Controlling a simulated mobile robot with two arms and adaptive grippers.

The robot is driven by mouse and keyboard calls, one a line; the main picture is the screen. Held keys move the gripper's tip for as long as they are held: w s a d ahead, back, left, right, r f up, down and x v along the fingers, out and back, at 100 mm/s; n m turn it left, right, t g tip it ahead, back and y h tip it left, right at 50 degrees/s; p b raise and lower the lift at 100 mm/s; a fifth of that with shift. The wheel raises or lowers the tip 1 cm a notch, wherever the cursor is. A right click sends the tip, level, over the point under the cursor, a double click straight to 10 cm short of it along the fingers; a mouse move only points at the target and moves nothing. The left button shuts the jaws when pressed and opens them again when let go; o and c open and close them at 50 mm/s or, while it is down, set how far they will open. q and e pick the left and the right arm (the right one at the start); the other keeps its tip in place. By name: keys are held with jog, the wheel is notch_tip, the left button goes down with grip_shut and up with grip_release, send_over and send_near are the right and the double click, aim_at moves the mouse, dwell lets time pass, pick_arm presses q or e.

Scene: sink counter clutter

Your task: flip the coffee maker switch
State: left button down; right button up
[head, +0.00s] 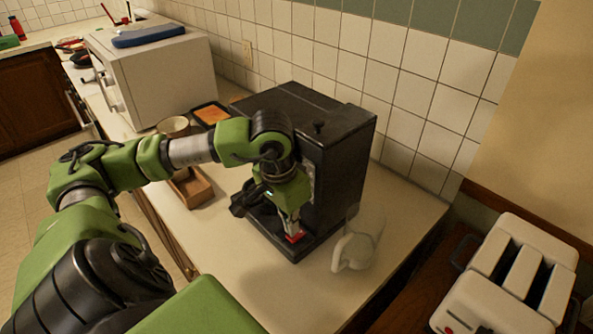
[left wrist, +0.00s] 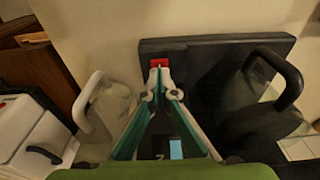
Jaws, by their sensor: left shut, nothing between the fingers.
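The black coffee maker (head: 338,160) stands on the counter against the tiled wall. Its red switch (head: 295,237) shows low on its base at the front, and also in the left wrist view (left wrist: 159,62). My left gripper (head: 292,226) reaches down in front of the machine with its fingertips at the switch. In the left wrist view the fingertips (left wrist: 159,76) are shut together just below the red switch, with nothing between them. Whether they touch it I cannot tell. A dark carafe (left wrist: 262,100) sits to the right there. My right gripper is not in view.
A white pitcher (head: 355,250) stands close to the right of the coffee maker. A white toaster (head: 515,275) is at the far right. A microwave (head: 155,75), a cup (head: 173,127) and a wooden box (head: 194,190) are left. The front counter is clear.

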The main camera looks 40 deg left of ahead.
pick_arm(q)
jog(key=shift+f+b, duration=0.25)
jog(key=shift+b, duration=0.05)
dwell(0.5)
jog(key=shift+f+b, duration=0.8)
jog(key=shift+b, duration=0.05)
dwell(0.3)
jog(key=shift+r, duration=0.1)
jog(key=shift+r+p, duration=2)
jog(key=shift+r, duration=1.5)
